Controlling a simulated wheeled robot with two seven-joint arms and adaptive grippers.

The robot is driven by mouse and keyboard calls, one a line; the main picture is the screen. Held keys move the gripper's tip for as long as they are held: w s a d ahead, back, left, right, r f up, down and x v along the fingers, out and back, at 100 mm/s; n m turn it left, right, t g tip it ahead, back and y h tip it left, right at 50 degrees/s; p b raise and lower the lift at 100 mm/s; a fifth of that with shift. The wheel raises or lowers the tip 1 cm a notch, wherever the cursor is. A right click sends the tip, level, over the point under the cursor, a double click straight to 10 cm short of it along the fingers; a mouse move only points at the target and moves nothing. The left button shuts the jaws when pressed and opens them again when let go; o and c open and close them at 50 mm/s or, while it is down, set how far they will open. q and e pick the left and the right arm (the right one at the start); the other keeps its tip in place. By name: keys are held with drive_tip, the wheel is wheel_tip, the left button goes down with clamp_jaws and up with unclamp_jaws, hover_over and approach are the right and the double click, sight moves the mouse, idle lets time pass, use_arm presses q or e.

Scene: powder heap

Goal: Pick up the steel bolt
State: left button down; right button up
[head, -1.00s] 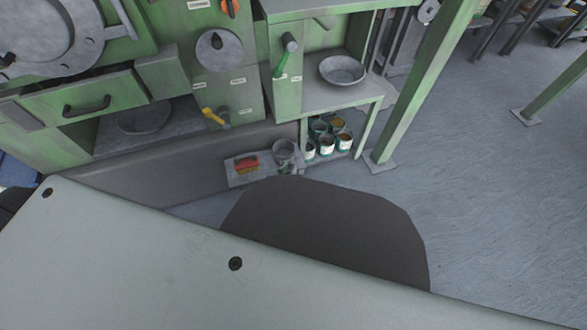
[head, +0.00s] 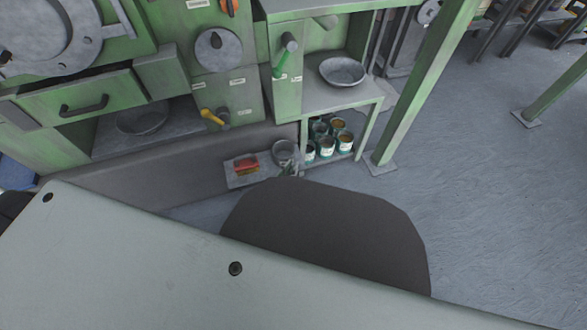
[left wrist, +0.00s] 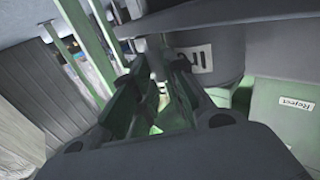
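I cannot make out a steel bolt in either view. In the left wrist view my left gripper (left wrist: 155,72) shows as dark linked fingers reaching forward. The fingers lean together towards blurred tips, and I cannot tell whether they are apart or hold anything. A dark rounded surface with a white label (left wrist: 203,60) lies just beyond the tips. I cannot clearly pick out the left gripper in the head view. My right gripper is in neither view.
Green machinery with levers stands at the back. A grey bowl (head: 342,71) rests on its shelf, with several tins (head: 327,148) below. A low ledge holds a red-and-yellow object (head: 245,165) and a grey pot (head: 285,152).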

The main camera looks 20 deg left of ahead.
use_arm(q)
drive_tip(key=shift+r, duration=0.15)
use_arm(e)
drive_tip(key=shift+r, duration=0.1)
use_arm(q)
wheel_tip(320, 180, up, 10)
drive_tip(key=p, duration=0.5)
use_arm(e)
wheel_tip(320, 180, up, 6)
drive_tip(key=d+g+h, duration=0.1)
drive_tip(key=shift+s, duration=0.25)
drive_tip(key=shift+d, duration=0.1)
use_arm(q)
drive_tip(key=shift+s+p, duration=0.1)
drive_tip(key=shift+p, duration=0.3)
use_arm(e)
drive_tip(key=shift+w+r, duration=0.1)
